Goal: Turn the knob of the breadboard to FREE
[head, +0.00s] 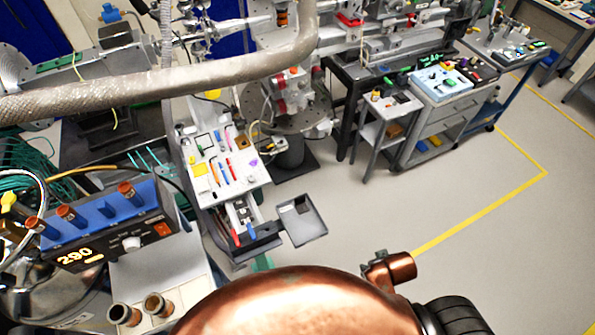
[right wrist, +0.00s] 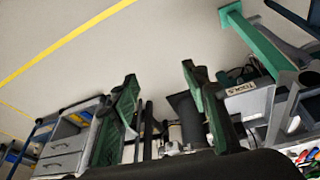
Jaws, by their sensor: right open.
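I cannot make out a knob marked FREE in either view. In the head view, a pale board (head: 247,182) carrying several small tools lies left of centre; I cannot tell whether it is the breadboard. A box with a glowing 290 display (head: 80,255) at the left has a pale round knob (head: 131,243) on its front. In the right wrist view my right gripper (right wrist: 158,73) has two dark green fingers spread wide apart, with nothing between them. Neither gripper shows in the head view.
A large copper dome (head: 290,305) fills the front of the head view. A thick metal pipe (head: 180,78) crosses the upper left. A grey tray (head: 301,220) sticks out beside the board. A drawer cart (head: 440,115) stands at upper right. The floor (head: 400,200) at right is clear.

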